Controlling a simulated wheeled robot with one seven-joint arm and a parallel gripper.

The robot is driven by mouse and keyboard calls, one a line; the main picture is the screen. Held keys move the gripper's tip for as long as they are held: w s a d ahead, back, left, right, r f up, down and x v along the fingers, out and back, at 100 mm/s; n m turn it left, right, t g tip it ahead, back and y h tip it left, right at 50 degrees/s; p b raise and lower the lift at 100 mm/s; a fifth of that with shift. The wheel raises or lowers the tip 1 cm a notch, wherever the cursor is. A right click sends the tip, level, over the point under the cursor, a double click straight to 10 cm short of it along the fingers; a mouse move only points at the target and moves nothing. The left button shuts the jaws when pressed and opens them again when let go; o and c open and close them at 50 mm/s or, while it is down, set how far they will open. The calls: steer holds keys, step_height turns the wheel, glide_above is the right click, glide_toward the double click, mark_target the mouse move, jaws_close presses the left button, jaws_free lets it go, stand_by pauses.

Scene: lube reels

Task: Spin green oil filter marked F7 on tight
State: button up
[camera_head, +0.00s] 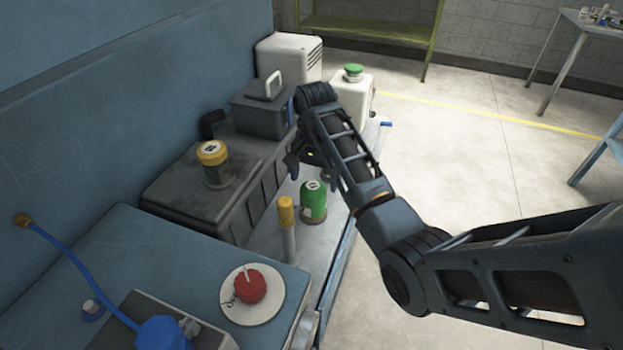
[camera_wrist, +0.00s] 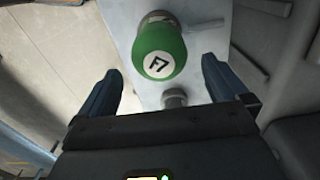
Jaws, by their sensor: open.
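The green oil filter (camera_head: 313,203) stands upright on a pale grey ledge beside the engine-like dark block. In the wrist view the green filter (camera_wrist: 158,50) shows a white round label reading F7 on its top. My gripper (camera_head: 310,165) is behind the filter in the head view, partly hidden by my arm. In the wrist view my gripper (camera_wrist: 160,70) is open, one finger to each side of the filter's lower edge in the picture. The fingers appear apart from it, and nothing is held. A small grey round stub (camera_wrist: 175,97) shows just below the filter.
A yellow-topped filter (camera_head: 213,165) stands on the dark block (camera_head: 190,205). A yellow-capped thin post (camera_head: 286,220) stands left of the green filter. A green-capped white container (camera_head: 353,95) is at the ledge's far end. A red-capped item (camera_head: 250,286) sits nearer. Open floor lies right.

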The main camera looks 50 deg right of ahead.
mark_target(316, 199)
steer(key=shift+f, duration=3.8)
steer(key=c, duration=1.2)
steer(key=m+p, duration=0.2)
steer(key=shift+s+a+r+m, duration=0.1)
steer(key=shift+r+m, duration=0.1)
steer(key=shift+m, duration=0.1)
steer(key=shift+c, duration=0.2)
steer(key=shift+f+m, duration=0.25)
steer(key=shift+m, duration=1.05)
steer(key=shift+s+p, duration=0.1)
steer(key=shift+p, duration=0.25)
steer(key=shift+r+m, duration=0.15)
steer(key=shift+m, duration=0.35)
steer(key=shift+m+p, duration=0.75)
steer(key=shift+m, duration=0.45)
steer(key=shift+s+m, duration=0.1)
steer(key=shift+m, duration=0.8)
